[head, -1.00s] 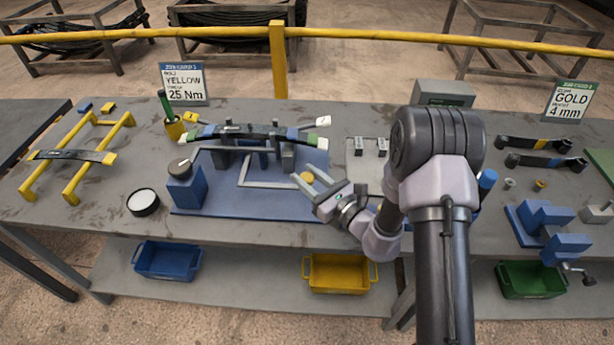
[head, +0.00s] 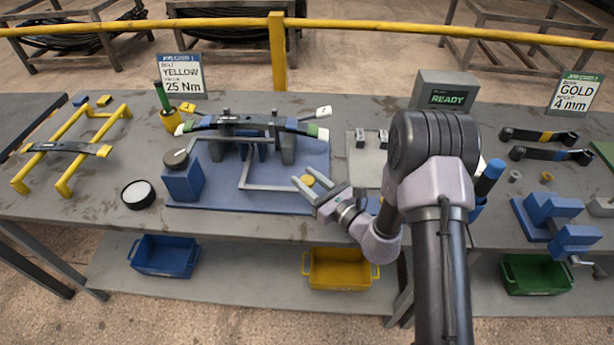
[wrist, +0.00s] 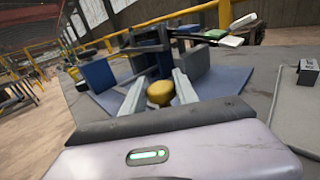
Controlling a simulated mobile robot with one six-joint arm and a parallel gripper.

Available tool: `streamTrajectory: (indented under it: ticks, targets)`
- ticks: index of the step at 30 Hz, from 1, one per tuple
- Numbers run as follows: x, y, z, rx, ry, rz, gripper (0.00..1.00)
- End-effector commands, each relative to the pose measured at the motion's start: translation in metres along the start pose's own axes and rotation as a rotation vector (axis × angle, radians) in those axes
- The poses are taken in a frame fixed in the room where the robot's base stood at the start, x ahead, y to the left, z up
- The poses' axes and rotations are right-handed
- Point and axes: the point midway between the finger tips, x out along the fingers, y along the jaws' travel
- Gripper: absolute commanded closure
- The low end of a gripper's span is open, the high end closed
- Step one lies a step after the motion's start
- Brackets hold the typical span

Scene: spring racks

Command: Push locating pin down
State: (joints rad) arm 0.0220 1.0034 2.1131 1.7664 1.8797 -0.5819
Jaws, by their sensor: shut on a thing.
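A leaf spring (head: 250,123) with coloured bands lies across the grey uprights of the blue fixture base (head: 220,198). A round yellow knob (head: 308,181) is at the right front of the fixture; it looks like the head of the locating pin, but its shaft is hidden. My gripper (head: 304,184) reaches it from the right, with its fingers around the knob. In the wrist view the yellow knob (wrist: 160,93) sits between the two fingers, and my gripper (wrist: 159,88) is closed on it. I cannot tell how deep the pin sits.
A grey bent bar (head: 270,187) and a blue block with a dark knob (head: 182,181) stand close by on the fixture. A monitor (head: 446,93) reads READY. A yellow rack (head: 66,183) is at left, a blue vise (head: 555,222) at right. Yellow bin (head: 340,270) below.

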Motion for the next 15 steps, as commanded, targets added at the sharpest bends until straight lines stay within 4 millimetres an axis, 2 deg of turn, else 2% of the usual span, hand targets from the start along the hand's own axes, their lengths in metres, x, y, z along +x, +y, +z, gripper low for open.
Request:
streamTrajectory:
  ticks: [5, 6, 9, 15]
  targets:
    - [0.0005, -0.0007, 0.0047, -0.001, -0.004, -0.001, 1.0]
    - [0.0006, -0.0008, 0.005, -0.001, -0.005, -0.001, 0.62]
    - [0.0006, -0.0008, 0.0051, -0.001, -0.005, -0.001, 0.43]
    - [0.0006, -0.0008, 0.0049, -0.001, -0.004, -0.001, 0.43]
